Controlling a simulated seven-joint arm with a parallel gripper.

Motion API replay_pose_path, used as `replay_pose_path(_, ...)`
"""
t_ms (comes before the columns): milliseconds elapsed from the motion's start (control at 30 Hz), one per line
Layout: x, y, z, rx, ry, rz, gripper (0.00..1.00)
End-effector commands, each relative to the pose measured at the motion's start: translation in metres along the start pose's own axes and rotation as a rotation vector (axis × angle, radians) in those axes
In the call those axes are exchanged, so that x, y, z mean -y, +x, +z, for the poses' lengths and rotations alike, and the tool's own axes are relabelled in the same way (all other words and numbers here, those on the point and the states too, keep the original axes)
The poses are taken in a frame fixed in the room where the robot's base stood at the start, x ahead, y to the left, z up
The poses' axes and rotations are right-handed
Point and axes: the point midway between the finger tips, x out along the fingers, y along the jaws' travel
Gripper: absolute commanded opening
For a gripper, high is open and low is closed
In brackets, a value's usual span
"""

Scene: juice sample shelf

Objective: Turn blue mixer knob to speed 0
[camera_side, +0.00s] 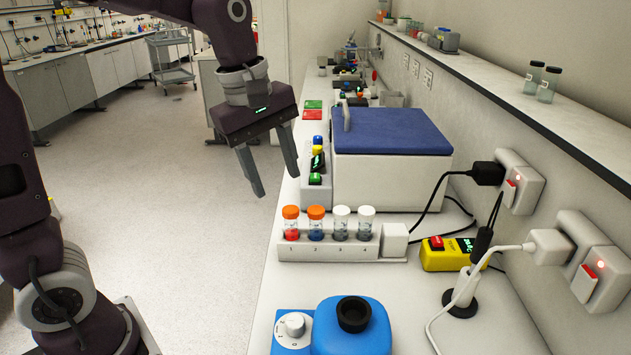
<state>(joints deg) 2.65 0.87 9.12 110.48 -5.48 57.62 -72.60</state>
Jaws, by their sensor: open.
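The blue mixer (333,335) stands at the near end of the bench, partly cut off by the bottom of the picture. It has a round black cup (354,313) on top. Its round white knob (294,325) sits on a pale panel at its left. The knob's pointer and scale are too small to read. My gripper (276,184) hangs over the bench's left edge with its two fingers apart and nothing between them. It is well above and behind the mixer, apart from the knob.
A rack (328,248) with several capped vials stands between the mixer and a blue-lidded box (390,133). A yellow device (446,254) and a small black stand (460,302) are to the right, with cables. Open air lies left of the bench.

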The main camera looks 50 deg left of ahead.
Motion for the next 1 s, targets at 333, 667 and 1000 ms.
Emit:
replay_pose_path(333,-0.058,0.066,-0.026,-0.045,-0.589,-0.121,0.49)
replay_pose_path(667,-0.08,0.142,-0.043,-0.13,-0.989,-0.184,0.49)
replay_pose_path(1000,-0.079,0.154,-0.043,-0.125,-0.984,-0.171,0.49)
